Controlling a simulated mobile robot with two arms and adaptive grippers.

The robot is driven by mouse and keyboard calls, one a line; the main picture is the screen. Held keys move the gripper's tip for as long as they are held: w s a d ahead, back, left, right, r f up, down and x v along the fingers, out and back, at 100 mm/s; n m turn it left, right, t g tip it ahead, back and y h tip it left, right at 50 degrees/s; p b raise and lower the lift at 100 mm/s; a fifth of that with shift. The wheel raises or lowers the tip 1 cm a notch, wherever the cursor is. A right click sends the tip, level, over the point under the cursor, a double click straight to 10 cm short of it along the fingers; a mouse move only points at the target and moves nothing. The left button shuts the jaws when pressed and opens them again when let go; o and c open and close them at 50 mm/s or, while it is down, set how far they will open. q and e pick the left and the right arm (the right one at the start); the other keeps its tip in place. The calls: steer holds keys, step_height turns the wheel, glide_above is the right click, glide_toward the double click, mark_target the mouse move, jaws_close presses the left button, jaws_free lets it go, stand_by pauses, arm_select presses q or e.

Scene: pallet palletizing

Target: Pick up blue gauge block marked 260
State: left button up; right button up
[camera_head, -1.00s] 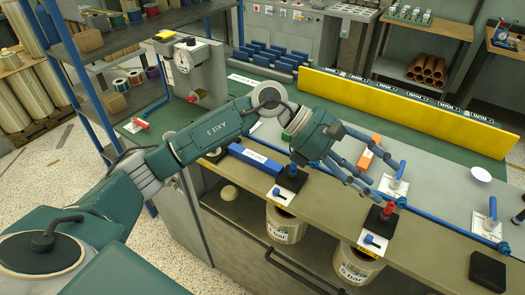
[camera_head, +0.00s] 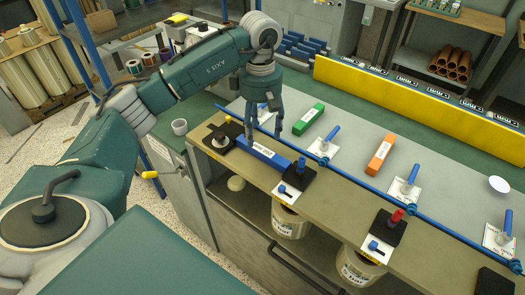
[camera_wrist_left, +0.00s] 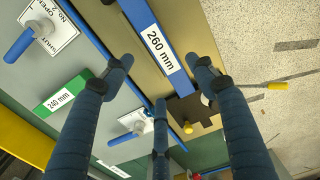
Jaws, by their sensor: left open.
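The blue gauge block (camera_head: 264,154) lies on the front part of the bench in the head view. In the left wrist view the blue gauge block (camera_wrist_left: 160,42) shows a white label reading 260 mm. My left gripper (camera_head: 264,132) points down over the block, its fingers spread. In the left wrist view the open left gripper (camera_wrist_left: 163,64) has fingers on both sides of the block's line and a third finger below its end. Contact with the block cannot be told. My right gripper is not in view.
A green block (camera_head: 308,119), labelled 240 mm in the wrist view (camera_wrist_left: 60,100), and an orange block (camera_head: 380,154) lie on the grey surface. A black stand with a blue knob (camera_head: 297,180) is close right of the blue block. A blue rail (camera_head: 345,172) runs behind it.

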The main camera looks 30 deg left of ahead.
mark_target(260, 146)
arm_select(q)
steer(key=f+p, duration=0.1)
steer(key=f, duration=0.1)
steer(key=f+p, duration=0.1)
steer(key=shift+s+f, duration=0.35)
steer(key=shift+f, duration=0.5)
steer(key=shift+w, duration=0.1)
steer(key=c, duration=1.3)
steer(key=shift+r, duration=0.15)
